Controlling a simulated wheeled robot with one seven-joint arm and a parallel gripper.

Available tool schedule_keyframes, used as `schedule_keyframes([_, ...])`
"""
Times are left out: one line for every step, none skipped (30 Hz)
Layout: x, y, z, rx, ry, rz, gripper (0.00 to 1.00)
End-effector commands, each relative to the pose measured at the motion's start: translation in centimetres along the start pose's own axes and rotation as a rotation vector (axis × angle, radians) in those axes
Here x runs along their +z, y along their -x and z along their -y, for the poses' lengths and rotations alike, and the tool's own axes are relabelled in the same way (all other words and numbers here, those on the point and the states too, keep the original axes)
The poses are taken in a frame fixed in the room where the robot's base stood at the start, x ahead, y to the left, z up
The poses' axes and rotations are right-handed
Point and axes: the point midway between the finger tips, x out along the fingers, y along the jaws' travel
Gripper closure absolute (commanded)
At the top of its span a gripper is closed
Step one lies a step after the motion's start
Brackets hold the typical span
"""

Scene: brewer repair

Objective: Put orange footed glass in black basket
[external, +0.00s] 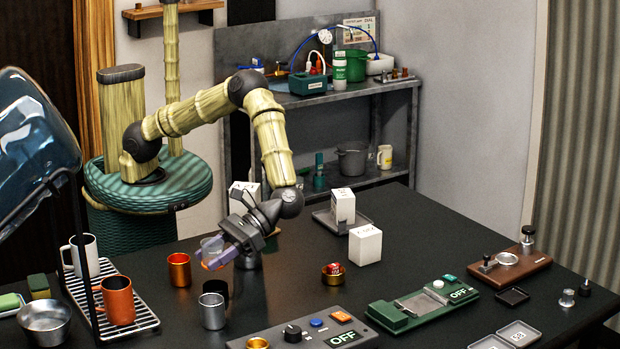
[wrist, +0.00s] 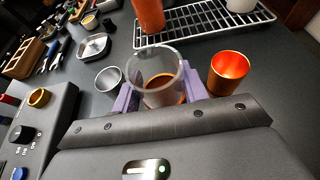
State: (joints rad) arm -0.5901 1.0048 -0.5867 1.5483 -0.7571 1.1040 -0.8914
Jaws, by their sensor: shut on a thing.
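The orange footed glass (wrist: 155,62) is clear, with an orange bottom, and sits between the purple fingers of my gripper (wrist: 160,97) in the wrist view. My gripper (external: 222,255) is shut on it; in the external view the glass shows only in part, with some orange at the fingers (external: 212,265). It looks tilted there and above the dark table; I cannot tell its exact height. I cannot make out a black basket for certain in either view.
A copper cup (external: 179,270) and a steel cup (external: 212,311) stand close to my gripper. An orange mug (external: 117,300) is on a wire rack (external: 146,319) at left. A control box (external: 305,332) lies in front. White boxes (external: 365,245) stand right.

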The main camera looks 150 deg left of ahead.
Motion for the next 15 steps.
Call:
schedule_keyframes([0.0,0.0,0.0,0.000,0.000,0.000,0.80])
schedule_keyframes([0.0,0.0,0.0,0.000,0.000,0.000,0.80])
schedule_keyframes([0.0,0.0,0.0,0.000,0.000,0.000,0.80])
schedule_keyframes([0.0,0.0,0.0,0.000,0.000,0.000,0.80])
schedule_keyframes([-0.1,-0.1,0.0,0.000,0.000,0.000,0.80])
schedule_keyframes([-0.4,-0.2,0.0,0.000,0.001,0.001,0.80])
schedule_keyframes([-0.7,-0.3,0.0,0.000,0.001,0.001,0.80])
schedule_keyframes([-1.0,-0.4,0.0,0.000,0.002,0.001,0.80])
schedule_keyframes([-1.6,-0.7,0.0,-0.001,0.003,0.002,0.80])
schedule_keyframes([-1.9,-0.8,0.0,-0.001,0.003,0.002,0.80])
schedule_keyframes([-2.4,-1.0,0.0,-0.001,0.003,0.002,0.80])
schedule_keyframes([-2.8,-1.2,0.0,-0.001,0.002,0.001,0.80])
schedule_keyframes([-3.1,-1.3,0.0,-0.001,0.001,0.000,0.80])
schedule_keyframes([-3.3,-1.4,0.0,0.000,0.000,0.000,0.80])
schedule_keyframes([-3.4,-1.4,0.0,0.000,0.000,-0.001,0.80])
